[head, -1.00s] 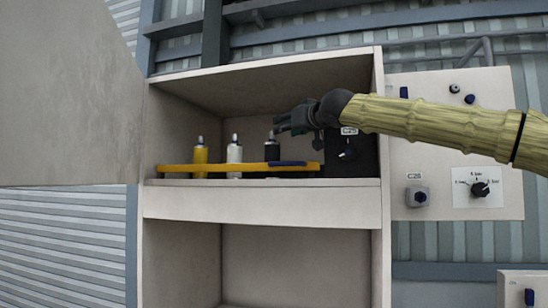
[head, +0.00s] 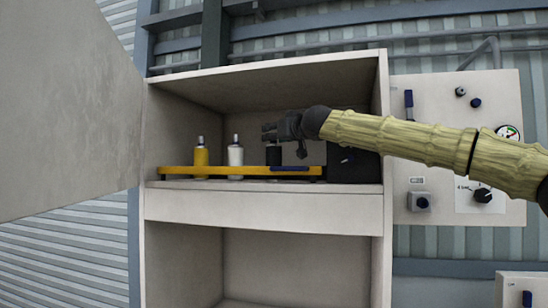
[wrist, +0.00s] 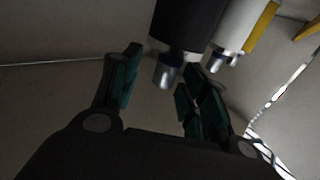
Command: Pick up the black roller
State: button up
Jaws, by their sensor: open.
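The black roller (head: 273,156) stands upright in a yellow rack (head: 230,171) on the cabinet's upper shelf, the rightmost of three rollers. My gripper (head: 267,132) is at its upper end, with the roller's metal tip hidden behind it in the head view. In the wrist view the black roller (wrist: 185,25) comes in from the top, and its metal tip lies between the open fingers of my gripper (wrist: 158,85), near the right finger. Nothing is held.
A white roller (head: 235,155) and a yellow roller (head: 201,156) stand to the left. A dark box (head: 354,166) is at the right of the shelf. The open cabinet door (head: 65,110) is at left, and a control panel (head: 457,130) at right.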

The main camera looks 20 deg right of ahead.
jog(key=shift+w+a+f, duration=0.1)
jog(key=shift+w+a, duration=0.1)
jog(key=shift+w, duration=0.2)
jog(key=shift+d, duration=0.1)
jog(key=shift+c, duration=0.8)
grip_shut()
